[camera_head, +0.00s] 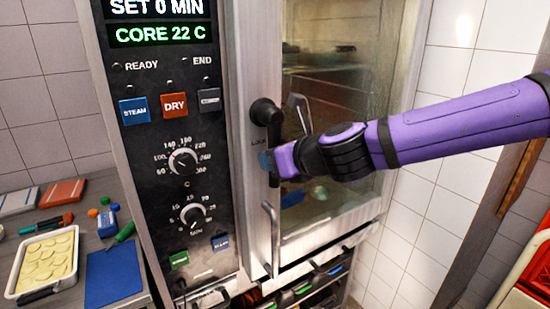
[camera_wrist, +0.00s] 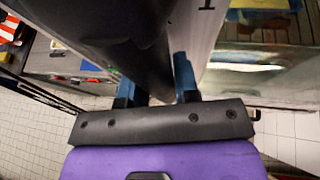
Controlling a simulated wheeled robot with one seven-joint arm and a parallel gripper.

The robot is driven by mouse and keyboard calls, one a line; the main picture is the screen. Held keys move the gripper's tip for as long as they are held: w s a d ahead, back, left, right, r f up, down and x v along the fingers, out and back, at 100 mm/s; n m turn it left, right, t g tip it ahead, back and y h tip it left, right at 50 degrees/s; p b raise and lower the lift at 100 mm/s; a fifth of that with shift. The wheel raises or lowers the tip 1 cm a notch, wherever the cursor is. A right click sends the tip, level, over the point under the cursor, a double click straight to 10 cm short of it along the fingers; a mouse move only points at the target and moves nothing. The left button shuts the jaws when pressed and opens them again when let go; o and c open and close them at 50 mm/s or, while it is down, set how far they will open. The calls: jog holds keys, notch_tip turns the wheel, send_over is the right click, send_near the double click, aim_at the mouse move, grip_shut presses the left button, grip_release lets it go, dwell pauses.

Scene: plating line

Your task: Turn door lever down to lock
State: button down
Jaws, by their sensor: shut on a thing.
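The black door lever (camera_head: 265,112) is on the oven door's metal frame, beside the control panel. It points down from its round hub, and its lower end shows below my fingers. My gripper (camera_head: 267,160) comes in from the right and is shut on the lower part of the lever. In the wrist view the dark lever (camera_wrist: 148,62) lies between the two blue fingertips of my gripper (camera_wrist: 157,84). A small label, seemingly "LOCK", is printed next to the lever. The oven door (camera_head: 335,130) with its glass window looks closed.
A metal bar handle (camera_head: 271,240) stands out from the door below my gripper. The control panel (camera_head: 165,150) with knobs and buttons is to the left. A tray of pale slices (camera_head: 17,289) and a blue board (camera_head: 113,275) lie on the left counter. A red crate (camera_head: 533,272) is at lower right.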

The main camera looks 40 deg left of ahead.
jog(key=shift+s, duration=0.1)
jog(key=c, duration=0.9)
grip_release()
jog(key=shift+o, duration=0.2)
jog(key=v, duration=1)
jog(key=shift+d, duration=0.35)
jog(key=shift+r, duration=0.1)
